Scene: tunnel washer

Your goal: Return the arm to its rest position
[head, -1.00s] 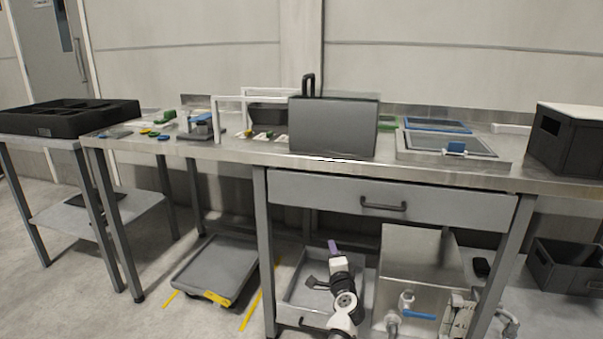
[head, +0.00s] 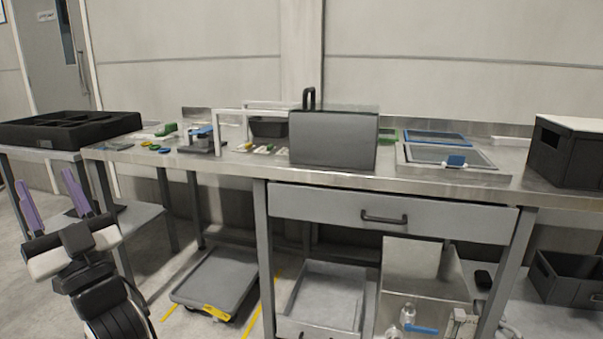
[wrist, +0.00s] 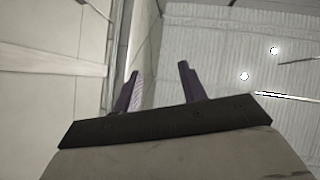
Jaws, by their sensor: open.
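My gripper (head: 51,200) is at the lower left of the head view, raised with its two purple fingers pointing up. The fingers stand apart with nothing between them. It appears in front of the low side table (head: 140,218) at the left, clear of the workbench. In the wrist view my gripper (wrist: 158,88) also shows both fingers spread and empty, against the wall and the ceiling with bright lamps.
A steel workbench (head: 235,172) carries a grey box (head: 333,138), a white frame and small parts. A black tray (head: 68,128) tops the side table. A grey cart (head: 215,278) stands below. Black bins stand at the right. Floor shows at the lower left.

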